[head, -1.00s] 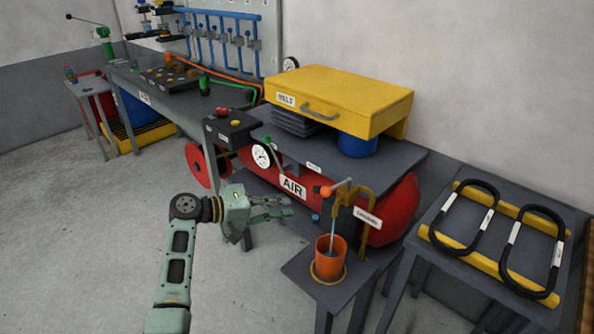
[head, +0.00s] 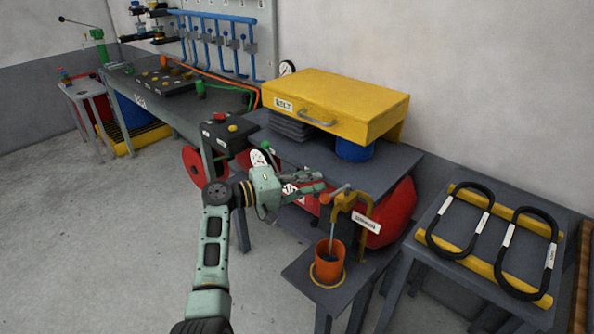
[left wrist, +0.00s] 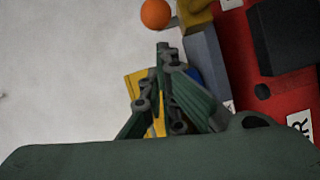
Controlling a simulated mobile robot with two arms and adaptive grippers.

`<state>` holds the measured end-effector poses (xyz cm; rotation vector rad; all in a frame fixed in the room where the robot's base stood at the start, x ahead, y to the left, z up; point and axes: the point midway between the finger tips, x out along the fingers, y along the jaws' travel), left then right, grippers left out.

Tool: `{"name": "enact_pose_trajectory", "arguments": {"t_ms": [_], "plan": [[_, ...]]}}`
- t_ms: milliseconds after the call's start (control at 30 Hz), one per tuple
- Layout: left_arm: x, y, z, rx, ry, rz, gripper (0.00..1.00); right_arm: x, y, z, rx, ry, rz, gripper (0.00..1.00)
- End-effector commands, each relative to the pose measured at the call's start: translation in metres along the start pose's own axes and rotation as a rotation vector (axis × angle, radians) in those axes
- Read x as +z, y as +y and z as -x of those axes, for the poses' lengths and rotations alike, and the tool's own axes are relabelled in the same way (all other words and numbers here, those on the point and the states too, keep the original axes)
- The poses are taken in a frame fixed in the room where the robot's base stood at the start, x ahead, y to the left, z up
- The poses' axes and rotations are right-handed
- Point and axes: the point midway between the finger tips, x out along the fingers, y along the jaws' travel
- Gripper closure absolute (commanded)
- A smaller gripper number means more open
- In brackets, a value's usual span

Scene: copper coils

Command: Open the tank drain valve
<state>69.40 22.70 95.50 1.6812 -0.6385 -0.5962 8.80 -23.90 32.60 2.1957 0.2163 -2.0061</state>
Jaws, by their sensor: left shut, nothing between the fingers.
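The red air tank (head: 398,216) lies under the grey bench, its label partly hidden by my left gripper. A brass-yellow valve (head: 352,202) stands at its right front, with a lever ending in an orange ball (head: 325,199). A thin bluish line runs from the valve down into an orange bucket (head: 329,262). My left gripper (head: 320,181) is shut and empty, its fingertips close to the ball's upper left in the head view. In the left wrist view the orange ball (left wrist: 155,13) is just beyond the fingertips (left wrist: 166,52), apart from them in the picture. My right gripper is out of view.
The bucket is on a small grey stand (head: 296,269). A tilted white label (head: 366,223) is beside the valve. A yellow box (head: 335,103) sits on the bench above. A side table (head: 408,240) with black loops is at right. Floor at left is clear.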

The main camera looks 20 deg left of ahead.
Motion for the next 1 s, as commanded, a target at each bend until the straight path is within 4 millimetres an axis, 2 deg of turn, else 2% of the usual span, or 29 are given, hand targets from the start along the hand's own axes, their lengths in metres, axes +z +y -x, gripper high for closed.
{"name": "enact_pose_trajectory", "arguments": {"t_ms": [267, 567, 767, 1000], "plan": [[0.013, 0.0, -0.003, -0.001, 0.002, 0.0, 1.0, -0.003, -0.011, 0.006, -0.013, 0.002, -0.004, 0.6], [0.015, 0.001, -0.003, -0.002, 0.008, 0.0, 1.0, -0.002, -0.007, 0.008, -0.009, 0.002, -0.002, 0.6], [0.029, 0.004, -0.003, -0.019, 0.089, 0.005, 1.0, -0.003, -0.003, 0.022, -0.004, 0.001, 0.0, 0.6], [0.039, 0.003, -0.002, -0.019, 0.097, 0.006, 1.0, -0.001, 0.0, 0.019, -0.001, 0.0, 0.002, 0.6]]}}
